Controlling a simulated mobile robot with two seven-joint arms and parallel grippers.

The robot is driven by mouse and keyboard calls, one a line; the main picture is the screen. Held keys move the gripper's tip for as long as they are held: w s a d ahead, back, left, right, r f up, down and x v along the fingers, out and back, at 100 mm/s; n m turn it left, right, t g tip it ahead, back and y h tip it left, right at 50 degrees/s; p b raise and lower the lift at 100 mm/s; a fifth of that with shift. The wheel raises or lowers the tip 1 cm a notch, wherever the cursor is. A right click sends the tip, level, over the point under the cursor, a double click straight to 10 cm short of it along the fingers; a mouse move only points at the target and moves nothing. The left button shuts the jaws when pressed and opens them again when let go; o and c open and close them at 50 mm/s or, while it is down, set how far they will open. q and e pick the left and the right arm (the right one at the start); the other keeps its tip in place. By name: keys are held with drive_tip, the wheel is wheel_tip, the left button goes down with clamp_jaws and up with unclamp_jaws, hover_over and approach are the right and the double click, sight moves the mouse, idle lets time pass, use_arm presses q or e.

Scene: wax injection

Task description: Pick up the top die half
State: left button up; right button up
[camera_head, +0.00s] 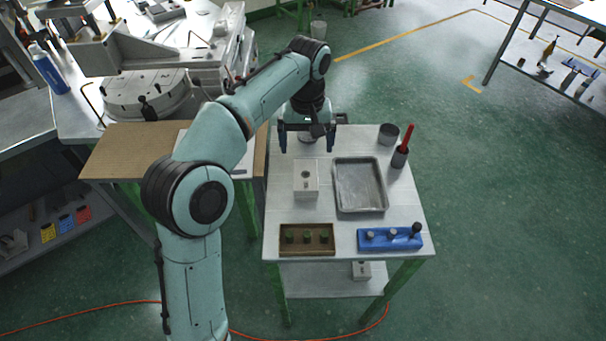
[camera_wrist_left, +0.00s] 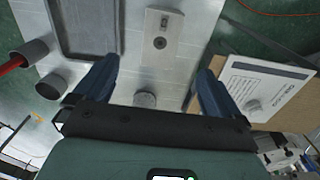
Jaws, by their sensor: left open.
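A pale grey die block (camera_head: 306,186) with a round hole in its top sits on the small metal table (camera_head: 275,212). It also shows in the left wrist view (camera_wrist_left: 171,48), at the top middle, beyond my fingertips. I cannot tell whether it is one die half or two stacked. My left gripper (camera_head: 307,149) is open and empty above the back of the table, behind the block and apart from it. In the wrist view the two fingers (camera_wrist_left: 160,78) are spread wide. My right gripper is not in view.
A metal tray (camera_head: 360,210) lies right of the block. A brown holder (camera_head: 307,252) and a blue holder (camera_head: 390,248) stand at the front. Grey cups (camera_head: 388,133) stand back right, one holding a red-handled tool (camera_head: 407,140). A small round grey thing (camera_wrist_left: 145,99) lies below my gripper.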

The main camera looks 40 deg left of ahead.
use_arm(q)
drive_tip(key=b, duration=0.1)
hover_over(306, 174)
drive_tip(key=f, duration=0.5)
drive_tip(key=shift+s+d, duration=0.3)
drive_tip(key=shift+s, duration=0.1)
drive_tip(key=shift+w+a+f+b, duration=0.15)
drive_tip(key=shift+f+b, duration=0.15)
drive_tip(key=shift+f, duration=1.3)
drive_tip(key=shift+w+a+f+b, duration=0.15)
drive_tip(key=shift+f+b, duration=0.1)
drive_tip(key=shift+f, duration=1.3)
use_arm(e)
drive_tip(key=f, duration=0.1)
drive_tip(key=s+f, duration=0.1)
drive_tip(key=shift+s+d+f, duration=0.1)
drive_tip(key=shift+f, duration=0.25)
use_arm(q)
drive_tip(key=shift+r, duration=0.1)
drive_tip(key=c, duration=1.4)
